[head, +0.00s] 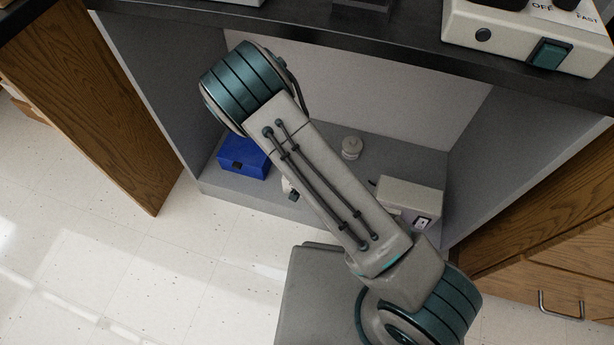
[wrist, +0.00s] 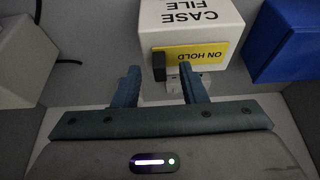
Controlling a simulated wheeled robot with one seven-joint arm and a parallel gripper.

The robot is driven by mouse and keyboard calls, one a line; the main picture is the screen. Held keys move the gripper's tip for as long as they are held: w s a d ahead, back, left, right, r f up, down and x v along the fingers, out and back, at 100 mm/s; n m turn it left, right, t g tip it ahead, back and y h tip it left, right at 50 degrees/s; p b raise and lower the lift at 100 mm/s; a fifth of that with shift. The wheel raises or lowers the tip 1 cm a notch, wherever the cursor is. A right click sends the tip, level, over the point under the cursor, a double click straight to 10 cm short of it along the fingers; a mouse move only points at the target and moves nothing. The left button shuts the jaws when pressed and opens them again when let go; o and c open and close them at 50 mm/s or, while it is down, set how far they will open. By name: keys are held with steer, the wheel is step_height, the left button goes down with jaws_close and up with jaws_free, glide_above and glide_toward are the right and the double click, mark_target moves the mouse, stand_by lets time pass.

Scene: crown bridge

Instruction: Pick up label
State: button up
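The label (wrist: 205,54) is a yellow strip reading "ON HOLD", with a dark block (wrist: 159,66) at its left end. It sits against the face of a white box (wrist: 195,22) marked "CASE FILE"; the lettering appears upside down in the wrist view. My gripper (wrist: 161,72) is open, its two dark fingers apart and pointing toward the label, with nothing clearly held between them. The dark block lies between the fingertips in the picture; I cannot tell the remaining distance. In the head view my arm hides the gripper and the label.
A blue box (head: 243,157) stands on the low cabinet shelf (head: 255,197), beside the white box. A pale device (head: 411,197) with a cable and a small round pale object (head: 351,148) are also there. Cabinet side walls, the dark countertop (head: 400,50) and an open wooden door (head: 95,100) bound the space.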

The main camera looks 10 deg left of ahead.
steer(key=shift+w+f, duration=0.2)
steer(key=shift+f, duration=0.4)
steer(key=shift+r, duration=0.1)
jaws_close()
step_height(320, 180, up, 10)
steer(key=p, duration=0.4)
